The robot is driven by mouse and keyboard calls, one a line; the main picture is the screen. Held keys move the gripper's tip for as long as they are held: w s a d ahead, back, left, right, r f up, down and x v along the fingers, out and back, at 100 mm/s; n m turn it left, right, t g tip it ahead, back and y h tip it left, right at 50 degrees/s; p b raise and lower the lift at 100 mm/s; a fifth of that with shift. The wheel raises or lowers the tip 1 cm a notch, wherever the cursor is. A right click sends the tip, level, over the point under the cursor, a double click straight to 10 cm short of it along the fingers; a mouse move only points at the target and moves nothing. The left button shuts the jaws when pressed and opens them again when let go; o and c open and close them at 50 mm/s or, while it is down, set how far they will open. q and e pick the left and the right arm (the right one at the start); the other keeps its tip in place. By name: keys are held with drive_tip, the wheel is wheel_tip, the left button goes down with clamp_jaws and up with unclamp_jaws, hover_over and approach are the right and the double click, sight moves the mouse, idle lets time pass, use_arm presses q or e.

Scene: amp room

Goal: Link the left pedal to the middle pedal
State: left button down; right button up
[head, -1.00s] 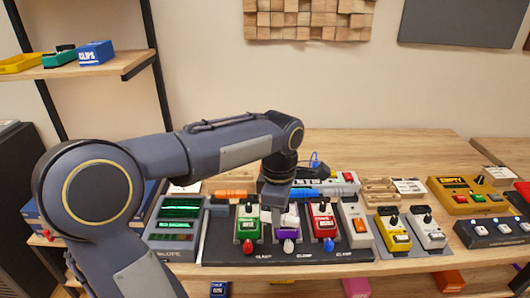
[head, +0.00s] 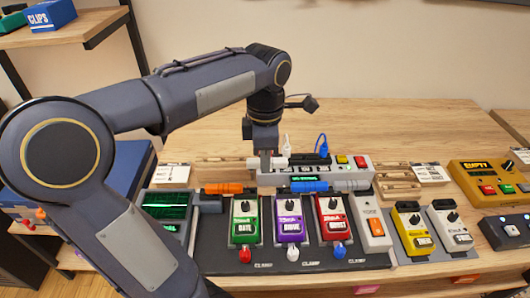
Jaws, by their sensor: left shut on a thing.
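The left pedal (head: 244,219), green, and the middle pedal (head: 289,218), purple, stand side by side on a dark board (head: 300,259). My left gripper (head: 265,163) points down behind and above the gap between them. It is shut on a small whitish link piece (head: 253,162), whose ends stick out on both sides. The piece appears apart from both pedals. An orange link (head: 223,188) lies at the left pedal's upper left. A blue link (head: 310,186) lies between the middle pedal and the red pedal (head: 333,217). My right gripper is not in view.
A power strip (head: 330,168) with white and blue plugs stands behind the pedals. A green-screened unit (head: 167,212) is to the left. A white pedal (head: 374,229), a yellow pedal (head: 414,236) and a grey pedal (head: 452,231) stand to the right.

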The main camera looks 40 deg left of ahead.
use_arm(q)
wheel_tip(320, 180, down, 6)
drive_tip(key=b, duration=0.5)
drive_tip(key=shift+f, duration=0.25)
drive_tip(key=shift+p, duration=0.3)
idle(0.7)
drive_tip(key=shift+f, duration=0.6)
idle(0.4)
drive_tip(key=shift+f, duration=0.4)
idle(1.0)
drive_tip(key=c, duration=1.3)
unclamp_jaws()
drive_tip(key=shift+o, duration=0.5)
